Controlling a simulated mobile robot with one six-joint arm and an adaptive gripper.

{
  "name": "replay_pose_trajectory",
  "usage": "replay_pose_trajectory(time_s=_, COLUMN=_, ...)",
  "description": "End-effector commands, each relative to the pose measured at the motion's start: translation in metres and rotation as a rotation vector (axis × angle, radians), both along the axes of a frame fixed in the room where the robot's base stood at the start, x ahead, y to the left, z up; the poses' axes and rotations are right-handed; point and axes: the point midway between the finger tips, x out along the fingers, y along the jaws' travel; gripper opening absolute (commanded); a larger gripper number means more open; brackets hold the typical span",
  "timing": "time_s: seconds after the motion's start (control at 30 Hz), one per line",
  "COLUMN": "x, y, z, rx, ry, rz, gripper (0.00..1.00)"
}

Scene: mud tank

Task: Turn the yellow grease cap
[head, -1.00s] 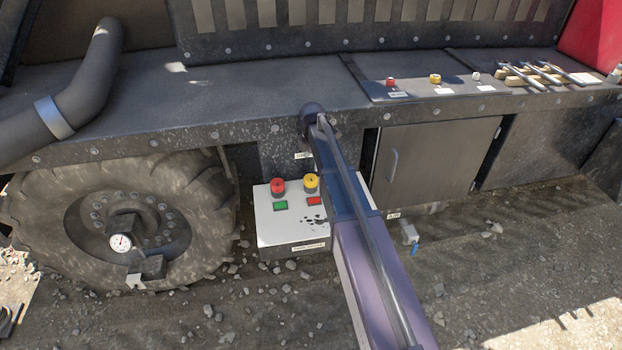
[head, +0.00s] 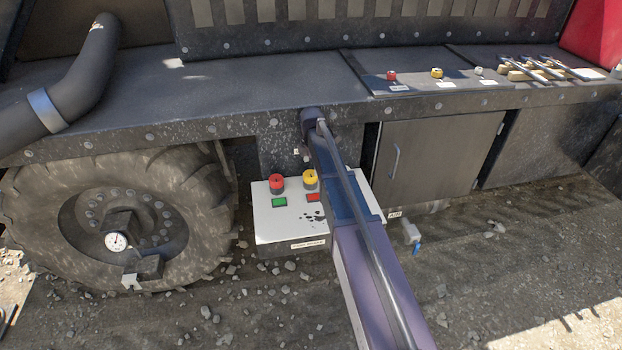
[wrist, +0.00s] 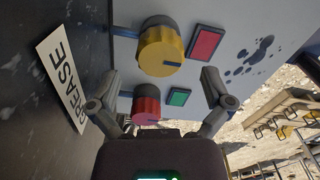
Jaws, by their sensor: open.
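The yellow grease cap (head: 310,178) stands on the top of a white box beside the wheel, with my arm just to its right. In the wrist view the yellow cap (wrist: 162,52) is large, with a dark slot line on its face. My gripper (wrist: 160,76) is open and empty. Its fingers are spread left and right, with the yellow cap ahead between their lines; I see no contact. A red cap (wrist: 146,104) shows lower, between the fingers. A GREASE label (wrist: 62,88) is at left. In the head view my arm hides the gripper.
The red cap (head: 276,184) stands left of the yellow one. Green (head: 279,203) and red (head: 314,197) plates lie in front of them. The vehicle's deck edge (head: 200,131) overhangs behind the box. The wheel (head: 120,222) is at left, a cabinet door (head: 437,160) at right. Gravel lies in front.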

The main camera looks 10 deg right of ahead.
Motion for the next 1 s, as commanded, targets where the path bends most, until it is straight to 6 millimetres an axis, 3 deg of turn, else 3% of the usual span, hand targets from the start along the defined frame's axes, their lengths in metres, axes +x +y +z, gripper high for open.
replay_pose_trajectory(time_s=0.4, x=0.000, y=0.001, z=-0.031, rx=0.000, ry=0.000, rz=0.001, gripper=1.00)
replay_pose_trajectory(time_s=0.93, x=0.000, y=0.001, z=-0.035, rx=0.000, ry=0.000, rz=0.001, gripper=1.00)
replay_pose_trajectory(time_s=0.97, x=0.000, y=0.001, z=-0.035, rx=0.000, ry=0.000, rz=0.001, gripper=0.97)
replay_pose_trajectory(time_s=1.0, x=0.000, y=0.001, z=-0.035, rx=0.000, ry=0.000, rz=0.001, gripper=0.85)
